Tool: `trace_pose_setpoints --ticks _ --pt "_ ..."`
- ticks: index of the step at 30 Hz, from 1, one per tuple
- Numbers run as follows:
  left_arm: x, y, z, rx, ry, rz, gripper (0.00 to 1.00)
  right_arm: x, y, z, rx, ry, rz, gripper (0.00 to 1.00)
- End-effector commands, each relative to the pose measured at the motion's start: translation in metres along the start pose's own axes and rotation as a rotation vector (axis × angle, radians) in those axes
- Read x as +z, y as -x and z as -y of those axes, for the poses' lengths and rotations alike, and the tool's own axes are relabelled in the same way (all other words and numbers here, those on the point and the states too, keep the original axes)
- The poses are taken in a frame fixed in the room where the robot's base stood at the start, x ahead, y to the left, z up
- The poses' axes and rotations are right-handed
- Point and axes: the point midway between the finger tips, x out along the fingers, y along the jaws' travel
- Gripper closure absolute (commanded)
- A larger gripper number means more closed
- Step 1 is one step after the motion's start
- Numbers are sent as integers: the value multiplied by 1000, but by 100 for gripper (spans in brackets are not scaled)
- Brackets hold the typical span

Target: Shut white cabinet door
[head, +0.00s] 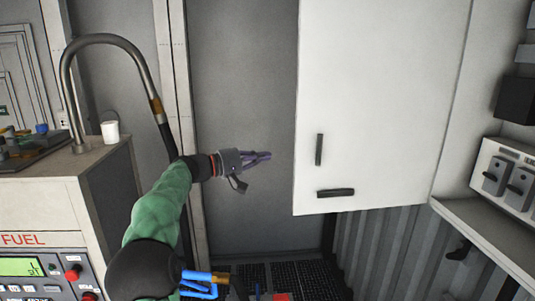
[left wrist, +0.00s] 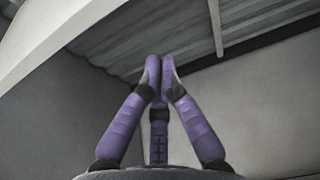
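The white cabinet door (head: 385,95) is a large flat panel in the upper middle of the head view. A dark upright handle (head: 319,149) and a dark level handle (head: 335,192) sit near its lower left corner. I cannot tell how far it stands open. My left gripper (head: 262,156), with purple fingers, is left of the door's left edge, with a gap in the picture between them. Its fingers point right, towards the door. In the left wrist view the fingertips (left wrist: 160,72) meet with nothing visible between them. My right gripper is not in view.
A fuel unit (head: 40,215) with a curved hose pipe (head: 105,40) and a white cup (head: 110,132) stands at left. A grey shelf (head: 485,235) and a switch panel (head: 508,180) are at right. Grey wall lies behind my left gripper.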

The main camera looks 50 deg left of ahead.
Motion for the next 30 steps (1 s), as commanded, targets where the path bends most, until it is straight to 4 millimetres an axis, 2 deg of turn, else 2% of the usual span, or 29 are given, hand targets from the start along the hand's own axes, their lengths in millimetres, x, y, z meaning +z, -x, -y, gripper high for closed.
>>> trace_pose_setpoints --ticks 6,14,24,30 --pt "1 -41 -2 -1 2 4 100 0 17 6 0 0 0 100" --pt "1 -81 -2 -1 1 3 100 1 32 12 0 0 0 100" --pt "29 -70 -2 -1 1 -1 100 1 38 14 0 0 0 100" --pt "37 -68 0 -2 1 0 100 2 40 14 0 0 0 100"
